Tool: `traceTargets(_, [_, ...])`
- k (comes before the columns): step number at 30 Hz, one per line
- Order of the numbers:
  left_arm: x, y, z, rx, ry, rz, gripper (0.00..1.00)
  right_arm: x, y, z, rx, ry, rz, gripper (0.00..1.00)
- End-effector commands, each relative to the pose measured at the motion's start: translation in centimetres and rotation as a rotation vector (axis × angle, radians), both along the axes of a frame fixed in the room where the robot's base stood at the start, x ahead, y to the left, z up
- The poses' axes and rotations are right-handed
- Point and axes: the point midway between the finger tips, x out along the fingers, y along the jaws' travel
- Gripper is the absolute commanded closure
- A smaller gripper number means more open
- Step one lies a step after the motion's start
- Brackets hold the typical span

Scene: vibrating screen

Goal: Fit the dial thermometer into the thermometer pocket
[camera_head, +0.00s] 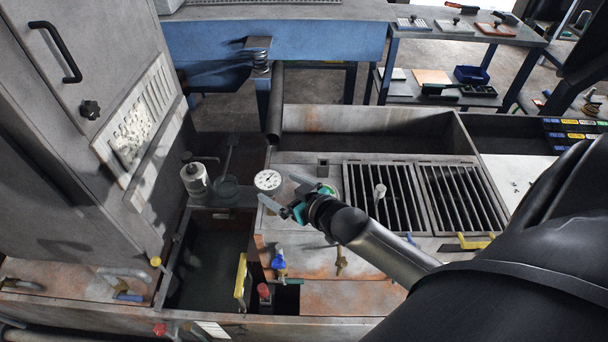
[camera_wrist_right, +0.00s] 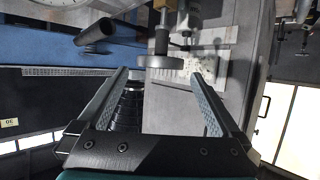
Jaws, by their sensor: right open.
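The dial thermometer (camera_head: 268,180) shows its round white face at the left end of the pale worktop, beside the dark pit. In the right wrist view a round disc seen edge-on (camera_wrist_right: 160,62), with a thick stem, looks like the same thermometer. My right gripper (camera_head: 275,188) is open, its fingers pointing at the dial from the right. In the right wrist view the gripper (camera_wrist_right: 160,74) has the disc just beyond and between its fingertips, not clamped. I cannot identify the thermometer pocket for certain. My left gripper is not in view.
A blue-handled valve (camera_head: 279,263) stands in front. The open pit (camera_head: 207,262) is at left.

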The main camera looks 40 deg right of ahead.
Motion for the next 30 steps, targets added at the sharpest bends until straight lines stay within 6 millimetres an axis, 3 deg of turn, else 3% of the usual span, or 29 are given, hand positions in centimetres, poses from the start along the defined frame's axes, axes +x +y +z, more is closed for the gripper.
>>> traceTargets(6, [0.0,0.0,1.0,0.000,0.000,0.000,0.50,-3.5,-0.3,1.5,0.000,0.001,0.001,0.00])
traceTargets(15, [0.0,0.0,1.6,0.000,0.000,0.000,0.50,-6.9,-0.7,2.9,0.000,0.000,0.000,0.00])
traceTargets(30, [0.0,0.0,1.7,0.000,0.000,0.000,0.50,-7.7,-0.8,3.3,-0.001,-0.002,0.000,0.00])
